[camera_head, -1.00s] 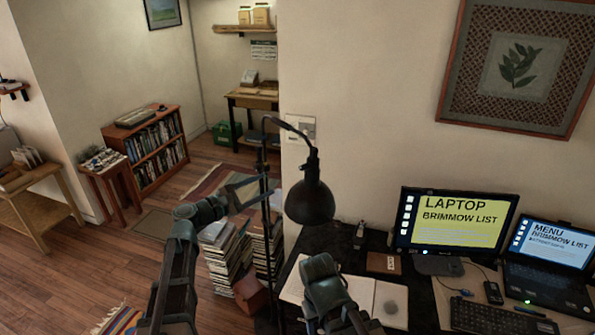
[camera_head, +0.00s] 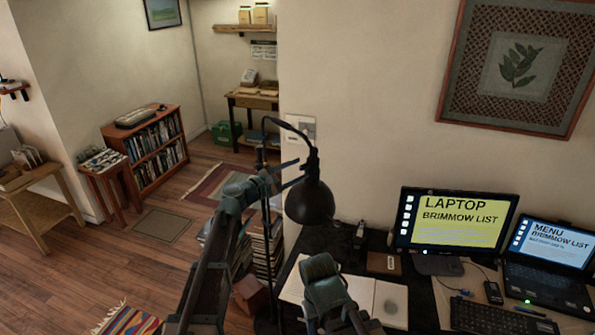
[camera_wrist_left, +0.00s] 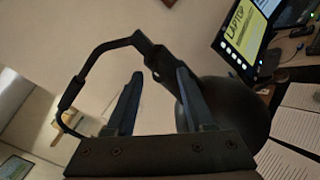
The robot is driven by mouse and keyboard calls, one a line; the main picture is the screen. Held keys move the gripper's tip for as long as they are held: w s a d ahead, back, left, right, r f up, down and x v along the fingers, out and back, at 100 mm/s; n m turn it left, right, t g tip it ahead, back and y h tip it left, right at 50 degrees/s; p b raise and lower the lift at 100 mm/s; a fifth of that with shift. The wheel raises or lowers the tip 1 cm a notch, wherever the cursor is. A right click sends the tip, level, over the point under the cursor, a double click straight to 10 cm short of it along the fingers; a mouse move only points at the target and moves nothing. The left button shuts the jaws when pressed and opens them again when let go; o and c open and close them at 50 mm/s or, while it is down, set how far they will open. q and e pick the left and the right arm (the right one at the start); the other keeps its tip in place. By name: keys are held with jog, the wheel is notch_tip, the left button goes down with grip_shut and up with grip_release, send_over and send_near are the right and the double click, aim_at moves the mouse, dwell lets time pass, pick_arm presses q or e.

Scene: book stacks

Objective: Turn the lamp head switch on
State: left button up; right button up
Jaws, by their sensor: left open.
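The black lamp head (camera_head: 310,203) hangs shade down from a curved neck (camera_head: 290,125) on a thin dark stand. My left gripper (camera_head: 287,176) is just left of the lamp head's top, partly hard to make out against the stand. In the left wrist view the open fingers of my left gripper (camera_wrist_left: 158,100) point toward the lamp neck (camera_wrist_left: 120,43), whose joint shows just beyond the gap. The lamp head (camera_wrist_left: 232,112) is right of the right finger there, partly hidden by it. I cannot make out the switch, or whether anything touches.
A dark desk holds a monitor (camera_head: 457,222), a laptop (camera_head: 553,253), a keyboard (camera_head: 502,319) and an open book (camera_head: 391,303) right of the lamp. My right arm (camera_head: 325,285) is over the book. Book stacks (camera_head: 266,245) stand on the floor behind my left arm.

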pick_arm(q)
jog(key=shift+w+d, duration=0.15)
jog(key=shift+d, duration=0.05)
grip_shut()
jog(key=shift+m, duration=0.3)
jog(key=m, duration=0.8)
jog(key=shift+m, duration=0.3)
jog(key=m, duration=0.4)
jog(key=shift+r+b, duration=0.1)
jog(key=shift+b, duration=0.2)
jog(key=m, duration=0.4)
jog(key=shift+w+m+h, duration=0.1)
jog(key=shift+m+h, duration=0.2)
jog(key=shift+m, duration=0.4)
